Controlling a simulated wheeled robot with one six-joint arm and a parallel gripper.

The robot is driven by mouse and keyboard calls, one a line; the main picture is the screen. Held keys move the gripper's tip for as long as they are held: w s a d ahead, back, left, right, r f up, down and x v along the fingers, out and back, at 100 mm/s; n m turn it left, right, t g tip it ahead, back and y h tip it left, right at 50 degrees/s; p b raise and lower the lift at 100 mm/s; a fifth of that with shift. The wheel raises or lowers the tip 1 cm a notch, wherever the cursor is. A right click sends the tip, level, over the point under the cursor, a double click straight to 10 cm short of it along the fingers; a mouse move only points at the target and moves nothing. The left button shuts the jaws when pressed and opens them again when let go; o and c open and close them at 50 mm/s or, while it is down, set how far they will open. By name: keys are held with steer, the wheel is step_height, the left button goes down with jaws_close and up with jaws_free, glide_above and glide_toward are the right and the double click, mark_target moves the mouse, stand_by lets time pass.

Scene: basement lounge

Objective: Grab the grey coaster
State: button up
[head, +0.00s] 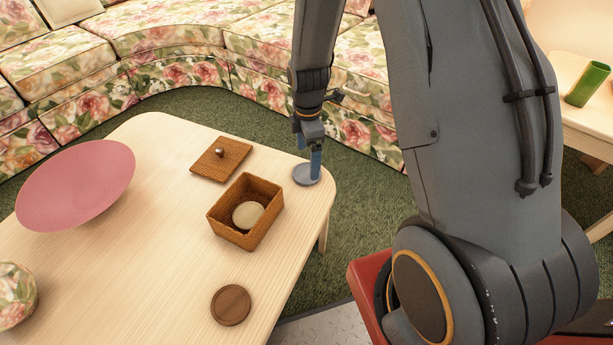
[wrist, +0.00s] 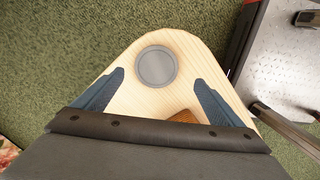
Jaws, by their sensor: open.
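The grey coaster (head: 303,176) is a round disc lying flat near the far right corner of the light wooden table (head: 150,165). In the wrist view the grey coaster (wrist: 156,67) lies just beyond and between my fingertips. My gripper (head: 316,165) points down at the coaster in the head view and hides part of it. In the wrist view my gripper (wrist: 157,80) has its two blue fingers spread wide apart with nothing between them.
A wicker box (head: 228,231) with a beige round thing (head: 247,214) inside stands near the coaster. Its apparent lid (head: 221,159) lies behind it. A brown coaster (head: 231,305), pink bowl (head: 77,185) and floral bowl (head: 15,294) are also on the table. A floral sofa (head: 170,75) curves behind.

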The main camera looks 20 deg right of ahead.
mark_target(307, 172)
steer(key=f, duration=0.2)
steer(key=f+b, duration=0.1)
steer(key=f, duration=0.3)
steer(key=shift+w+f+b, duration=0.1)
steer(key=shift+w+b, duration=0.2)
steer(key=shift+w, duration=0.05)
steer(key=c, duration=1.1)
